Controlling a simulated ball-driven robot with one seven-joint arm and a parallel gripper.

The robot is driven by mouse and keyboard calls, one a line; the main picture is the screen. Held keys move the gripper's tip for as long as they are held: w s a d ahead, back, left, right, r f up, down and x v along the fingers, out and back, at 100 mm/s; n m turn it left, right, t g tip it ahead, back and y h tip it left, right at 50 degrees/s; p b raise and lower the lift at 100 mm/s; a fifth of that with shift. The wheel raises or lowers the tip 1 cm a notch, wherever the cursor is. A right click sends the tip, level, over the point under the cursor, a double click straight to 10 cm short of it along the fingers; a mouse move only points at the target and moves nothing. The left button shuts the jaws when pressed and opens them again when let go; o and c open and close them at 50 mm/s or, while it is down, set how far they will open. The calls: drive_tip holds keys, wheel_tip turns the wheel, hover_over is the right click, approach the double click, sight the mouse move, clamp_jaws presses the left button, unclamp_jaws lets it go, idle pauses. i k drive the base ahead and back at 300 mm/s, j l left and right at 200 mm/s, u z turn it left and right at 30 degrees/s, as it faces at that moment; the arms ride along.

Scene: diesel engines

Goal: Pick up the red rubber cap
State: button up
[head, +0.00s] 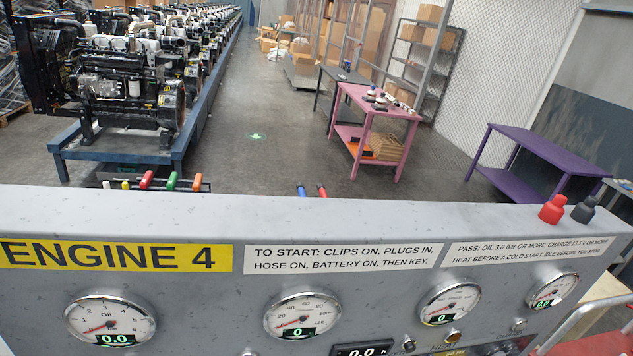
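The red rubber cap (552,209) stands on the top ledge of the grey engine panel (380,222), near its right end. A dark grey cap (584,209) of similar shape stands just to its right. My gripper does not show in the head view, so its place and opening cannot be seen.
The panel carries gauges such as the oil gauge (109,321). Behind it stand a pink table (385,112) with small items, an empty purple table (545,150) and engines on a blue stand (115,150). Coloured handles (172,181) show behind the panel's left part. Open floor lies between.

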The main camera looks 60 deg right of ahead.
sight(552, 212)
drive_tip(key=z, duration=3.5)
